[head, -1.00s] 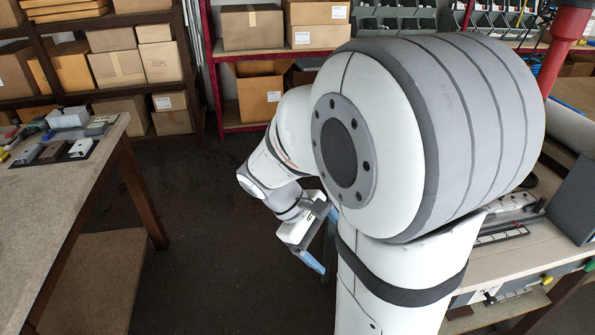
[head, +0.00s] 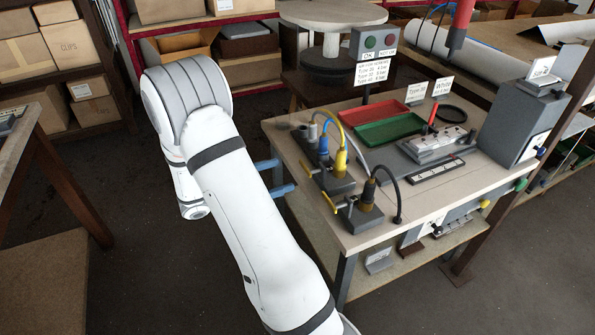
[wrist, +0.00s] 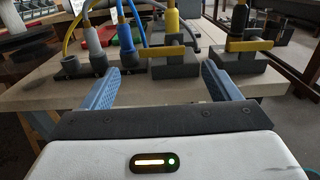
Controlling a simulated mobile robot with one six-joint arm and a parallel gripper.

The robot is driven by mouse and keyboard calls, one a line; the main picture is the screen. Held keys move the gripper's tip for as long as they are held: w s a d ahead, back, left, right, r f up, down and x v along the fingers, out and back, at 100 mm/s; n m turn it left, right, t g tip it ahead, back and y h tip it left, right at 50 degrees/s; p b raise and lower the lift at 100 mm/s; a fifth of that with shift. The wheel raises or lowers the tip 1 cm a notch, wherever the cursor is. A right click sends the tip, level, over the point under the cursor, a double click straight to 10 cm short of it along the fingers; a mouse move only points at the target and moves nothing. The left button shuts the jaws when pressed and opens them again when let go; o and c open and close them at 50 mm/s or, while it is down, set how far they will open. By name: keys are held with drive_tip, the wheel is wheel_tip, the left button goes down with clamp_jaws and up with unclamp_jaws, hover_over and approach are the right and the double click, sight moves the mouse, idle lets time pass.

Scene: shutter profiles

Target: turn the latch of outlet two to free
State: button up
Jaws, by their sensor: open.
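Two dark outlet blocks with yellow latch bars stand near the table's left edge. One holds a yellow plug and has a latch (head: 307,169); this latch lies crosswise in the wrist view (wrist: 167,51). The other holds a black plug, and its latch (head: 329,202) also lies crosswise in the wrist view (wrist: 250,45). I cannot read which block is outlet two. My gripper (head: 275,177) is open and empty, its blue fingers pointing at the table edge. In the wrist view the fingers (wrist: 163,75) frame the yellow-plug block from in front, apart from it.
Blue (head: 323,146) and grey (head: 312,131) plugs stand behind the yellow one. Cables arch over the table (head: 385,236). Open floor lies left of the table.

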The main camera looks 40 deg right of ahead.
sight(304, 168)
drive_tip(key=x, duration=0.6)
drive_tip(key=shift+s+d, duration=0.2)
drive_tip(key=shift+d, duration=0.15)
drive_tip(key=shift+c, duration=0.5)
